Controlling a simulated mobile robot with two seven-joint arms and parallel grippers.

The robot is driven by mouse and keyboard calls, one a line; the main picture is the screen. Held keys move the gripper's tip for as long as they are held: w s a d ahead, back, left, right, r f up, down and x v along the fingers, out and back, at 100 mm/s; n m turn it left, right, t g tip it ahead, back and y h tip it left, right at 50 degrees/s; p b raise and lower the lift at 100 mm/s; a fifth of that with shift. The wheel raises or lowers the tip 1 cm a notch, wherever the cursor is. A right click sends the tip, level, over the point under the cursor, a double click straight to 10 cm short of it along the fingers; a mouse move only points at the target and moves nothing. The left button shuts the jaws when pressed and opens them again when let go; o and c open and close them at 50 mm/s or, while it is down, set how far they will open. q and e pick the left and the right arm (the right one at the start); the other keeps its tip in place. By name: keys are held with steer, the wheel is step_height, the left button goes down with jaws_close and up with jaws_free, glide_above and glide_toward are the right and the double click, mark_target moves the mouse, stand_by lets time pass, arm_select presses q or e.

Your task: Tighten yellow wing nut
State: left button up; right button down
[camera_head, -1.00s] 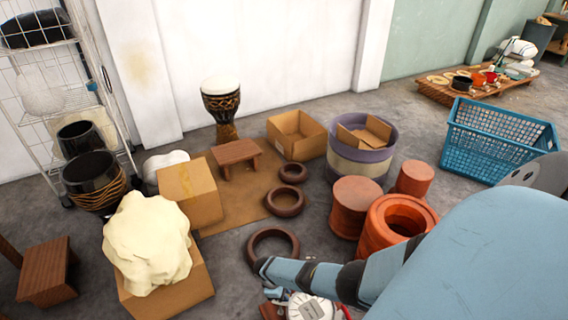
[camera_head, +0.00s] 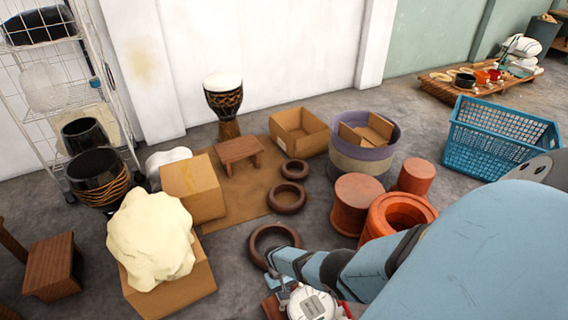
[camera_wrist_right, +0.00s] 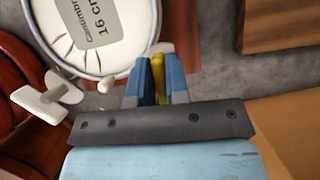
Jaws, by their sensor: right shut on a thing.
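The yellow wing nut (camera_wrist_right: 158,68) shows in the right wrist view as a narrow strip between the blue fingers of my right gripper (camera_wrist_right: 157,88), which is shut on it. It sits close beside the rim of a drum with a white head (camera_wrist_right: 118,45) and a grey "16 cm" label. In the head view the drum (camera_head: 312,304) is at the bottom edge, partly cut off, with my right arm over it. My right gripper (camera_head: 283,292) is small there and its grip is unclear. My left gripper is in neither view.
A white wing-shaped piece (camera_wrist_right: 42,100) stands left of the drum in the wrist view. A brown ring (camera_head: 262,254) lies just behind my right arm. A box with a cream hide (camera_head: 150,238) is to the left. Grey floor between them is clear.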

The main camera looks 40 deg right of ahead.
steer(key=shift+w+a+m, duration=0.1)
steer(key=shift+a+m, duration=0.05)
steer(key=shift+m, duration=0.35)
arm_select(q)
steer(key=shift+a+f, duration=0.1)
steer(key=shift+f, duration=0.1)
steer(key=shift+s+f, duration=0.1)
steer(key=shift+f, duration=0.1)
arm_select(e)
steer(key=shift+w+m+t+y, duration=0.1)
steer(key=shift+m+t+y, duration=0.2)
steer(key=shift+m, duration=0.1)
steer(key=c, duration=1.1)
jaws_free()
steer(key=shift+c, duration=0.2)
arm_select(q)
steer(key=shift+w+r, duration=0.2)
